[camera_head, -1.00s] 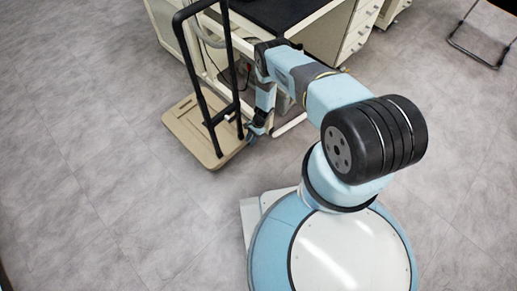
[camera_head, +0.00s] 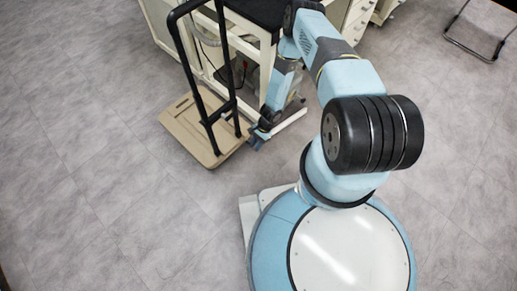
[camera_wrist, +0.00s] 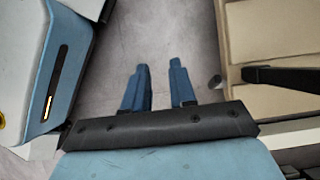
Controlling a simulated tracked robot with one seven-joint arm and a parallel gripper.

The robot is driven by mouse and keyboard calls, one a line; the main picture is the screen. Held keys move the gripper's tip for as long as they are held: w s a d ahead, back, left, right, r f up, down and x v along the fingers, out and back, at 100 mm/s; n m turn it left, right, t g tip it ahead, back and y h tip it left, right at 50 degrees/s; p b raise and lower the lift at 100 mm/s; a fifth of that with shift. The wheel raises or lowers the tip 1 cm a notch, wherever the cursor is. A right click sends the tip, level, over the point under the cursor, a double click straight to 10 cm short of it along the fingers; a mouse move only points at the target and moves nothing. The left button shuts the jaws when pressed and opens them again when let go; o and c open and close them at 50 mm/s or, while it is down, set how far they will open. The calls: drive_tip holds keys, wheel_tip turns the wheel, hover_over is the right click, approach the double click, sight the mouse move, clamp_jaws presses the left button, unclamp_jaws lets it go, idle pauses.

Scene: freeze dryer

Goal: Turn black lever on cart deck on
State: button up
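The beige cart deck (camera_head: 182,122) lies low on the floor at left centre of the head view, with a tall black handle frame (camera_head: 183,62) standing on it. In the wrist view the deck (camera_wrist: 275,35) fills the upper right. A black bar (camera_wrist: 285,76) lies across it; I cannot tell whether this is the lever or part of the frame. No lever is clearly made out in the head view. My gripper (camera_head: 257,139) is just off the deck's right edge. In the wrist view my gripper (camera_wrist: 160,70) has its blue fingers apart, with only floor between them.
A small dark round part (camera_wrist: 215,82) sticks out at the deck's edge, near my right finger. A white bench frame with a black top (camera_head: 262,12) stands behind the cart and close to my arm. The floor (camera_head: 90,180) to the left and front is clear.

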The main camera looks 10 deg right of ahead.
drive_tip(key=shift+s+d+r, duration=0.2)
drive_tip(key=shift+s+r, duration=0.2)
drive_tip(key=shift+s, duration=0.4)
drive_tip(key=shift+s+d+r, duration=0.2)
drive_tip(key=shift+s+r, duration=0.15)
drive_tip(key=shift+s, duration=0.45)
